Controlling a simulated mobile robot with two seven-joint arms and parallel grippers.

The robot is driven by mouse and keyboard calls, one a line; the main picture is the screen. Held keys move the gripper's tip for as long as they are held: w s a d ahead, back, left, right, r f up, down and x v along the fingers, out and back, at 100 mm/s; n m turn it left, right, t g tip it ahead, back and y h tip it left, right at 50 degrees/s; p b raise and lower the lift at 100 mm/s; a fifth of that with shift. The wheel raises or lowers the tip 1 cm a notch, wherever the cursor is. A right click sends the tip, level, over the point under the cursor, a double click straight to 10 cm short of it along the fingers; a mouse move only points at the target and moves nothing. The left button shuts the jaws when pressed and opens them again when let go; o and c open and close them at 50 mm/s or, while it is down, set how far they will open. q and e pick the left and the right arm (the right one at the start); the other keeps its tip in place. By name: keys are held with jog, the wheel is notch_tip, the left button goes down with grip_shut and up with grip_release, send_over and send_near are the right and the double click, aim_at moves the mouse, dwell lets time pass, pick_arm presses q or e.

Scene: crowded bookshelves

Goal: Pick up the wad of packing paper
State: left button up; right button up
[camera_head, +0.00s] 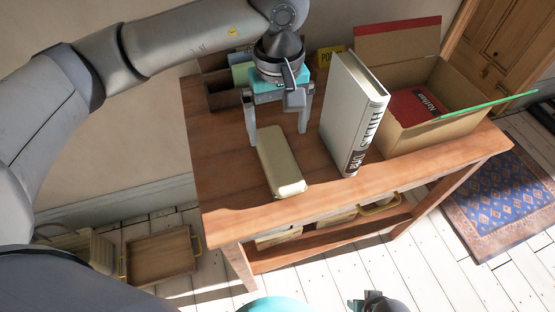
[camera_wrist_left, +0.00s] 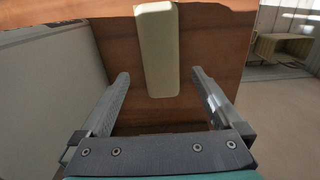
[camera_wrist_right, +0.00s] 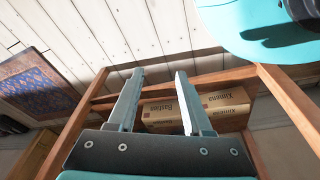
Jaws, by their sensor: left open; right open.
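A long pale beige block with rounded edges, the only thing here that could be the wad of packing paper (camera_head: 281,163), lies on the wooden table near its front edge. In the left wrist view, the wad (camera_wrist_left: 157,48) lies beyond and between my fingertips. My left gripper (camera_head: 278,135) is open above its back end, one finger to each side; I see no grip on it. My right gripper (camera_wrist_right: 159,73) is open and empty, low in front of the table; only part of it shows at the bottom of the head view.
A thick white book (camera_head: 351,112) stands upright right of the wad. A dark organizer (camera_head: 222,97) is at the back left. Packets (camera_wrist_right: 222,101) lie on the lower shelf.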

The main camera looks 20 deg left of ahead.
aim_at(277, 154)
pick_arm(q)
notch_tip(277, 154, down, 3)
jog(key=shift+f+b, duration=0.1)
jog(key=shift+b, duration=0.25)
jog(key=shift+a+f+b, duration=0.1)
jog(key=shift+f+b, duration=0.8)
jog(key=shift+f, duration=1.85)
pick_arm(e)
jog(key=w+r+t, duration=0.1)
jog(key=w+r, duration=0.2)
jog(key=r, duration=0.3)
jog(key=shift+a, duration=0.45)
pick_arm(q)
jog(key=shift+c, duration=0.2)
pick_arm(e)
jog(key=shift+r, duration=0.1)
pick_arm(q)
jog(key=c, duration=1.1)
pick_arm(e)
jog(key=shift+w, duration=0.1)
pick_arm(q)
jog(key=shift+r, duration=0.15)
